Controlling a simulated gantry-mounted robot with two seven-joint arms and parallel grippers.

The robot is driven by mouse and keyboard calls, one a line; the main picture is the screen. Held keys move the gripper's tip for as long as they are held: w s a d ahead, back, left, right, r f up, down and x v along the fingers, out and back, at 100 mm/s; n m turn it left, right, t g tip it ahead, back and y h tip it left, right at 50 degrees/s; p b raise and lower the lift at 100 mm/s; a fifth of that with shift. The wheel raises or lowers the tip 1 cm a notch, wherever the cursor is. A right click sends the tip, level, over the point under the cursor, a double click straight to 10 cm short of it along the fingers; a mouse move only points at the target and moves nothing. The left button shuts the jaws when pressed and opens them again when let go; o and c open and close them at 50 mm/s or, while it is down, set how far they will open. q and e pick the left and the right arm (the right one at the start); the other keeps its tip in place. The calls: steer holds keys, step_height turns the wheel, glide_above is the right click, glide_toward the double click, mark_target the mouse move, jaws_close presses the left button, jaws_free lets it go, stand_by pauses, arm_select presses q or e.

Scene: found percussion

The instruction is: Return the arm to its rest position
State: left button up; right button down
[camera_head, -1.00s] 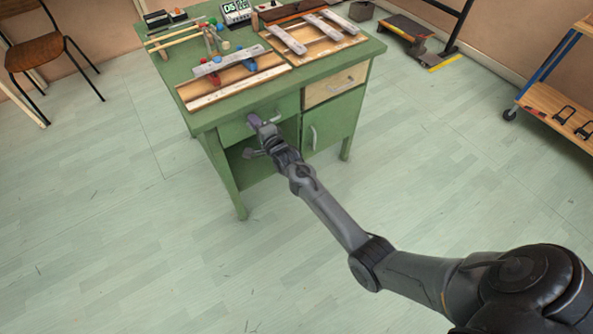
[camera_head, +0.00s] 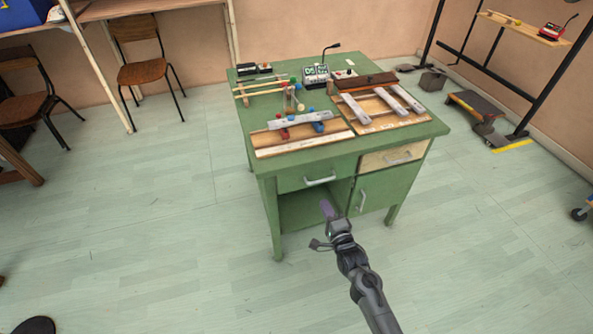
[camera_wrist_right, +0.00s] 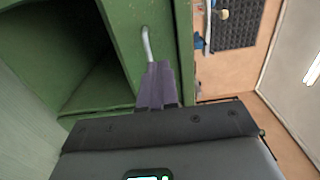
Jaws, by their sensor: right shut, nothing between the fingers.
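My right arm reaches up from the bottom of the head view. Its gripper (camera_head: 327,208) is shut and empty, in front of the green desk (camera_head: 270,205), near the open shelf space below the drawer. In the right wrist view the purple-grey fingers (camera_wrist_right: 157,85) are together, and a metal handle (camera_wrist_right: 147,44) on the green desk front shows just beyond them. I cannot tell whether the fingertips touch the desk. My left gripper is not in view.
The desk top holds wooden boards with metal bars (camera_head: 385,105), a grey bar (camera_head: 300,120), mallets and a digital device (camera_head: 316,72). A chair (camera_head: 150,72) stands at the back left. A black-framed rack (camera_head: 470,60) stands at the right.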

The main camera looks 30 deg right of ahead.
steer(key=s+a+r+n+g+y+p, duration=0.1)
steer(key=s+a+r+n+g+p, duration=0.5)
steer(key=s, duration=0.5)
steer(key=s+a+r+n+g+y+p, duration=0.1)
steer(key=s+a+r+n+g, duration=0.15)
steer(key=s+n, duration=0.65)
steer(key=s+a+r+n+g+y+p, duration=0.1)
steer(key=s+a+r+n+g+p, duration=0.4)
steer(key=s, duration=0.7)
step_height(320, 180, up, 36)
steer(key=n+p, duration=0.2)
steer(key=p, duration=3.5)
steer(key=shift+s+d+r+g, duration=0.15)
steer(key=shift+d+r+g, duration=0.1)
steer(key=shift+d+g, duration=0.1)
